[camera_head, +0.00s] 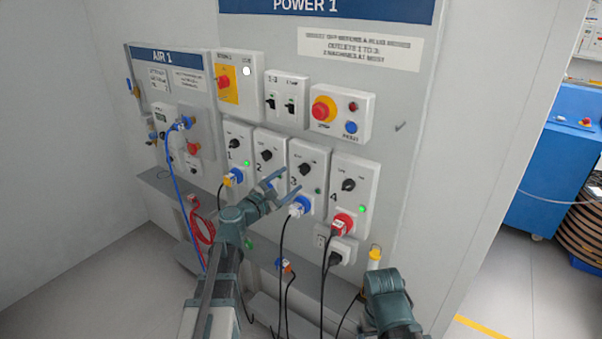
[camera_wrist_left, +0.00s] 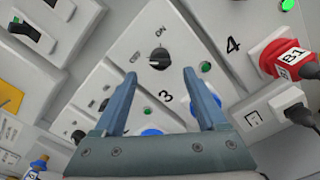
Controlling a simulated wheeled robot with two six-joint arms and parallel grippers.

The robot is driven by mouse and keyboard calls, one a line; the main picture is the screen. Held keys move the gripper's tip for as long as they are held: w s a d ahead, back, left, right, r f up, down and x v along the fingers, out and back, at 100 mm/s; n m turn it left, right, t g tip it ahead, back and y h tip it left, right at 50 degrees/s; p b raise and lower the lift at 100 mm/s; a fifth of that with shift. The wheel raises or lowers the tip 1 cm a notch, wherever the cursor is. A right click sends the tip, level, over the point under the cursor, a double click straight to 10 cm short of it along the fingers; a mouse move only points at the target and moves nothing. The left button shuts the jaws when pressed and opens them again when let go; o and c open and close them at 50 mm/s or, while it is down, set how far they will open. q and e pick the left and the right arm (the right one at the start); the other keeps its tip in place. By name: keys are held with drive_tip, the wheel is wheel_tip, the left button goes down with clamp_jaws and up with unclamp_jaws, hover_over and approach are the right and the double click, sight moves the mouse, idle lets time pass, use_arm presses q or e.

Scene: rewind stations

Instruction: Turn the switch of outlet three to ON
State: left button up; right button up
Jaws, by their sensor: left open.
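Outlet three (camera_head: 308,155) is a pale panel with a black rotary switch (camera_head: 304,169), a blue plug (camera_head: 300,205) below and a dull green lamp (camera_head: 318,191). In the left wrist view the switch (camera_wrist_left: 158,58) shows between OFF on its left and ON above it; its mark seems to lie toward OFF. My left gripper (camera_head: 291,180) is open in front of this panel. In the left wrist view its fingertips (camera_wrist_left: 160,75) lie on either side, just below the switch, apart from it. My right arm's end (camera_head: 388,292) is low at the right; its fingers are hidden.
Outlet four (camera_head: 352,175) is on the right with a red plug (camera_head: 343,224) and a bright green lamp. Outlet two (camera_head: 268,145) is on the left, partly behind my gripper. Black cables hang below. An emergency-stop box (camera_head: 342,112) sits above.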

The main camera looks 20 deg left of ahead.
sight(301, 171)
use_arm(q)
drive_tip(key=x, duration=0.6)
drive_tip(key=shift+w, duration=0.3)
clamp_jaws()
